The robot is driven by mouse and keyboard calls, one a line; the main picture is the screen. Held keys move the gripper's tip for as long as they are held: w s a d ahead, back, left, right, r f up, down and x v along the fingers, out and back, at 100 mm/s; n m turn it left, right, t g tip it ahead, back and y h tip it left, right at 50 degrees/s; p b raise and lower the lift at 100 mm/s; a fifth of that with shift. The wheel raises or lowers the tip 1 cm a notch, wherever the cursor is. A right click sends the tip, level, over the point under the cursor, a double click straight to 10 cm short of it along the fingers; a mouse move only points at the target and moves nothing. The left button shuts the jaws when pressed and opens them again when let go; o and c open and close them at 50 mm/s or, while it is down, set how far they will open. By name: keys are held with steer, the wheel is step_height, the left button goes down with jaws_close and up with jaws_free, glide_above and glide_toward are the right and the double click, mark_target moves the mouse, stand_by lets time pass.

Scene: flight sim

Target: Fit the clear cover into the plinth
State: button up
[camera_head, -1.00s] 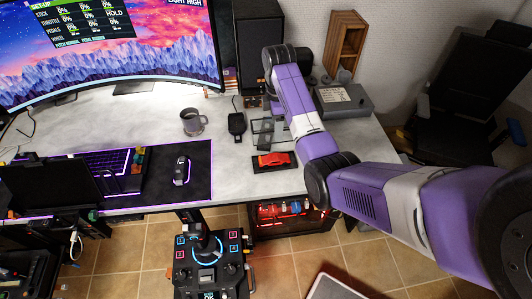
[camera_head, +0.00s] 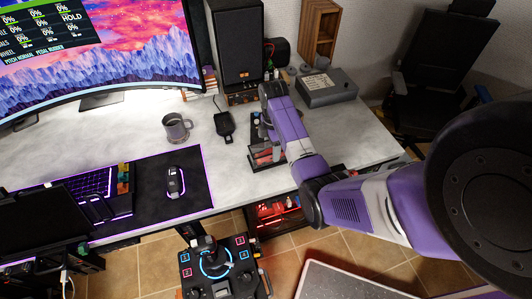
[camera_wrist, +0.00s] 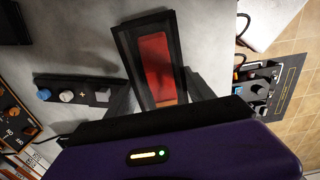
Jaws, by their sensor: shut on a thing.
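The clear cover (camera_wrist: 122,50) looks like a dark-tinted see-through box, and my gripper (camera_wrist: 161,92) is shut on it, one finger on each side. The red model car (camera_wrist: 157,66) shows within the cover's outline in the wrist view. In the head view, the car (camera_head: 266,155) sits on the black plinth (camera_head: 256,167) near the desk's front edge, with my gripper (camera_head: 268,133) above it. My purple arm hides part of the cover and plinth. I cannot tell whether the cover's lower edge touches the plinth or hangs just above it.
A speaker (camera_head: 237,42) and a grey box (camera_head: 327,88) are behind. A small knob panel (camera_wrist: 75,90) lies close by in the wrist view. Bare desk lies left of the plinth.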

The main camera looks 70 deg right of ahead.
steer(key=shift+f, duration=0.45)
steer(key=o, duration=1.4)
steer(key=shift+r, duration=0.1)
step_height(320, 180, up, 11)
steer(key=shift+r+p, duration=0.15)
steer(key=shift+p, duration=0.3)
steer(key=shift+r+p, duration=0.4)
steer(key=shift+p, duration=0.05)
